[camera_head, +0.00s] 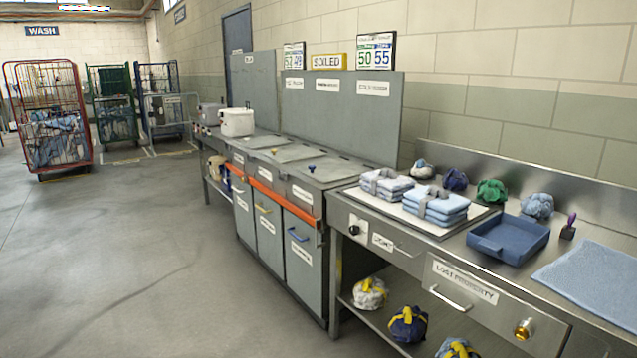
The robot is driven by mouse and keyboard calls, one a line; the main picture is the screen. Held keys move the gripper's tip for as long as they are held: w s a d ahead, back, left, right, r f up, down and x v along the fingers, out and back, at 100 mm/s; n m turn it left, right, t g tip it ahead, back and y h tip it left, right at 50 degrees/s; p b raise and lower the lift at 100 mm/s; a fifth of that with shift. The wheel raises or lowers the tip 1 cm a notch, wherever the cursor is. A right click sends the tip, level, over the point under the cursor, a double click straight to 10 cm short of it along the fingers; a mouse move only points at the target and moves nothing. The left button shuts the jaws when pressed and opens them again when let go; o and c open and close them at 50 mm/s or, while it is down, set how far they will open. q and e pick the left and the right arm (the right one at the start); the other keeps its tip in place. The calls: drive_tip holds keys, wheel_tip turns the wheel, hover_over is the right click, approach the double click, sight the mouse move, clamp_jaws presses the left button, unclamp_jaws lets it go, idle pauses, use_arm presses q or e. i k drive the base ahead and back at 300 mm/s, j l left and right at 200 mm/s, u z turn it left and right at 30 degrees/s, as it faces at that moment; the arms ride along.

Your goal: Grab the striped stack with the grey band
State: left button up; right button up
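Two banded stacks of folded cloth sit on a white pad on the steel counter. The farther stack (387,187) is pale, with white and bluish layers that look striped, and has a grey band across it. The nearer stack (437,205) is light blue with a grey band as well; stripes on it are too small to tell. The stacks stand close together, the nearer one to the right. Neither of my grippers is in view.
A blue tray (509,239) and a light blue mat (592,285) lie to the right. Several bundled cloths, one of them green (491,192), line the back of the counter. A lidded bin unit (300,170) adjoins on the left. Open floor (130,260) lies in front.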

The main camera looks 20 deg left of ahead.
sight(386, 184)
drive_tip(key=u, duration=0.4)
drive_tip(key=i+j, duration=0.4)
drive_tip(key=i+j+u, duration=0.15)
drive_tip(key=i+j, duration=0.25)
drive_tip(key=i, duration=0.15)
